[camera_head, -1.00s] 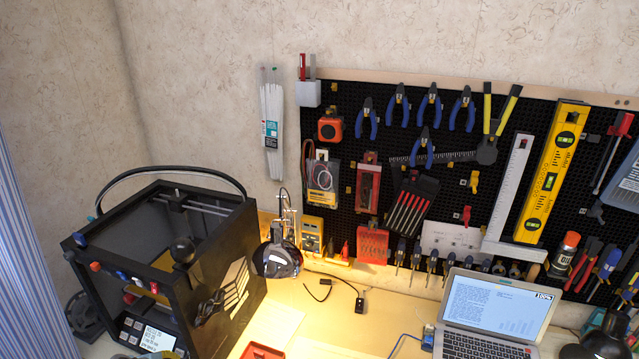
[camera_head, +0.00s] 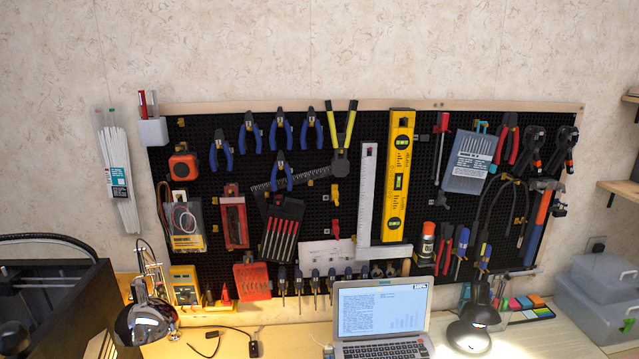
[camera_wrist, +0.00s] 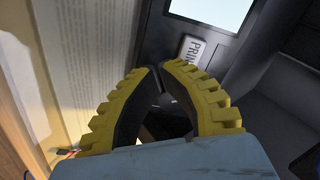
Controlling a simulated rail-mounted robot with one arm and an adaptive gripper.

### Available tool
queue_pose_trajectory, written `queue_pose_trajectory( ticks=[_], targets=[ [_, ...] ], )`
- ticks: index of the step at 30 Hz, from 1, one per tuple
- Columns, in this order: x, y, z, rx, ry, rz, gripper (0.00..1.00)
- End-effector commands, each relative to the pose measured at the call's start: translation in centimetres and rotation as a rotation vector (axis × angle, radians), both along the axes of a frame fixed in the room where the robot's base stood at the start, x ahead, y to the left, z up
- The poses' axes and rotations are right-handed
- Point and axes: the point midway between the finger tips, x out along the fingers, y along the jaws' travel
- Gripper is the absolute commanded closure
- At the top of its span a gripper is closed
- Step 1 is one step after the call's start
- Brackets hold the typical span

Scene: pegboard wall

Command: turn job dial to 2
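The black 3D printer (camera_head: 70,315) is cut off at the lower left of the head view, and its front panel is out of that picture. In the wrist view, part of a dark panel shows a bright screen (camera_wrist: 213,10) and a light button marked "PRIN" (camera_wrist: 193,48). My gripper (camera_wrist: 159,70) has yellow ribbed fingers with black inner faces. Its fingertips are together or nearly so, just below and left of that button.
In the head view, a desk lamp (camera_head: 145,322) stands beside the printer. A laptop (camera_head: 380,315) stands on the bench, below the tool-filled pegboard (camera_head: 350,215).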

Motion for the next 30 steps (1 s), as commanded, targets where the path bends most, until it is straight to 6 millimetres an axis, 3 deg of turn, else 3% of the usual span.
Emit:
queue_pose_trajectory(
  ticks=[30],
  targets=[
    [0.30,-0.18,-0.15,-0.001,-0.003,-0.003,1.00]
  ],
)
